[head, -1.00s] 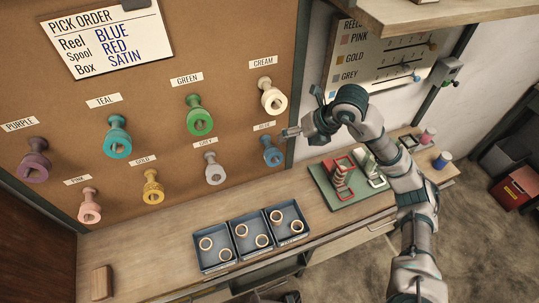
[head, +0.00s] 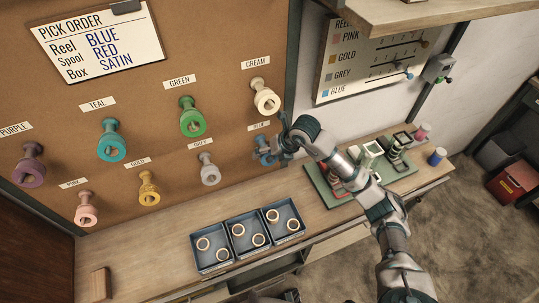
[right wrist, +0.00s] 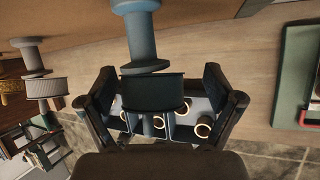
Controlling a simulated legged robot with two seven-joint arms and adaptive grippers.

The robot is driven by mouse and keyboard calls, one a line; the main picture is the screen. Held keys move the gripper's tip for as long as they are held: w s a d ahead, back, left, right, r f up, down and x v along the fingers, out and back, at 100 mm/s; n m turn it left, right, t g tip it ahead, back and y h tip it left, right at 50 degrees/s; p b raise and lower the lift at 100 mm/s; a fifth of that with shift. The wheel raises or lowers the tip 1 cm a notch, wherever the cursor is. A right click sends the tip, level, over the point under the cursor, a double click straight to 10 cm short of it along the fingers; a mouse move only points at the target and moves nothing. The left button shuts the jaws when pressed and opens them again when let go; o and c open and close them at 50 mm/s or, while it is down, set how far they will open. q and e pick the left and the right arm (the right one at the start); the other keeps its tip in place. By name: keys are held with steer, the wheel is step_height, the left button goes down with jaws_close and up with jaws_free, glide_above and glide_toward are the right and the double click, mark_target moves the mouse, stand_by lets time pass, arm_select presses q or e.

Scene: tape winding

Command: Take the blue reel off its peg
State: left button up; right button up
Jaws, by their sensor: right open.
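The blue reel (head: 263,156) hangs on the pegboard under its BLUE label, at the right end of the lower row. My right gripper (head: 283,138) is at the reel and partly covers it in the head view. In the right wrist view the blue reel (right wrist: 152,91) stands between the two spread fingers of the right gripper (right wrist: 158,82). Gaps show on both sides of the reel, so the fingers appear apart from it. My left gripper is not in view.
The grey reel (head: 210,173) hangs to the left of the blue one and the cream reel (head: 265,100) above it. Blue trays (head: 247,251) with wooden rings stand on the bench below. A green board (head: 322,190) with frames lies right of them.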

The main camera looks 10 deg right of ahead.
steer(key=shift+a, duration=0.5)
steer(key=c, duration=1.2)
steer(key=shift+o, duration=0.2)
steer(key=shift+d, duration=0.1)
steer(key=shift+d, duration=0.1)
